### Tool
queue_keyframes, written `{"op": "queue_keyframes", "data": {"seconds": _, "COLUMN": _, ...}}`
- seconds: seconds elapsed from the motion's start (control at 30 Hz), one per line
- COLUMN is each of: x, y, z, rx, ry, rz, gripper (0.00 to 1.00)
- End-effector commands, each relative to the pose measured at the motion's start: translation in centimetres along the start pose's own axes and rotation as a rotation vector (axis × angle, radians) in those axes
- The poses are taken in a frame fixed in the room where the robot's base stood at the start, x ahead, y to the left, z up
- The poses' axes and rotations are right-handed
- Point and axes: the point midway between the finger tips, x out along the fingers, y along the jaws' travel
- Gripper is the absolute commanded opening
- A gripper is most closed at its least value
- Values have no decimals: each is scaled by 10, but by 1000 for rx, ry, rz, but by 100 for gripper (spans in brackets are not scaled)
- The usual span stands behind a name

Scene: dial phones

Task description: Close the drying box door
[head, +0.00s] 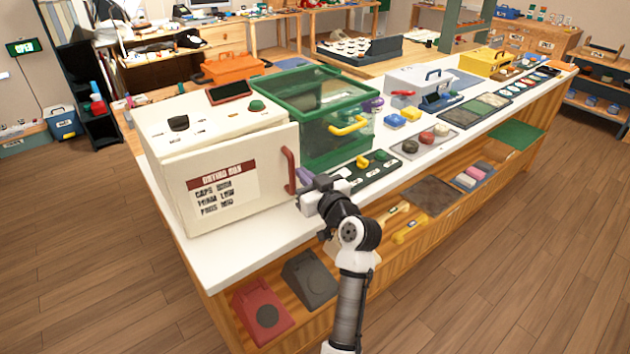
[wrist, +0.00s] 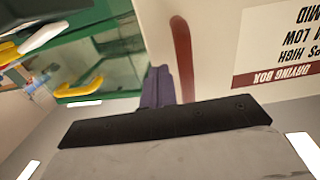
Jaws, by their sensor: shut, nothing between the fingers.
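The drying box (head: 210,122) is a cream box at the near left end of the counter. Its door (head: 236,184) has a red-banded label and a red upright handle (head: 290,171) near its right edge. The door looks nearly flush with the box front; a small gap cannot be ruled out. My gripper (head: 304,178) is at the right of the handle, close to the door edge. In the wrist view, its purple fingers (wrist: 158,87) are together and empty beside the red handle (wrist: 183,60). I cannot tell whether they touch the handle or door.
A green transparent box (head: 310,100) with a yellow handle (head: 348,126) stands just right of the drying box. A dark tray of small parts (head: 368,168) lies near my gripper. The white counter (head: 230,250) has a narrow clear strip in front of the door.

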Motion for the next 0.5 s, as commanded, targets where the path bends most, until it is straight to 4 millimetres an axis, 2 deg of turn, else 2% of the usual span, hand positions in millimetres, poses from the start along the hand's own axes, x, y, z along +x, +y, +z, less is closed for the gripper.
{"op": "queue_keyframes", "data": {"seconds": 0.13, "x": 8, "y": 0, "z": 0, "rx": 0, "ry": 0, "rz": -1, "gripper": 0}}
{"op": "queue_keyframes", "data": {"seconds": 0.5, "x": 10, "y": 0, "z": 1, "rx": 0, "ry": 1, "rz": -1, "gripper": 0}}
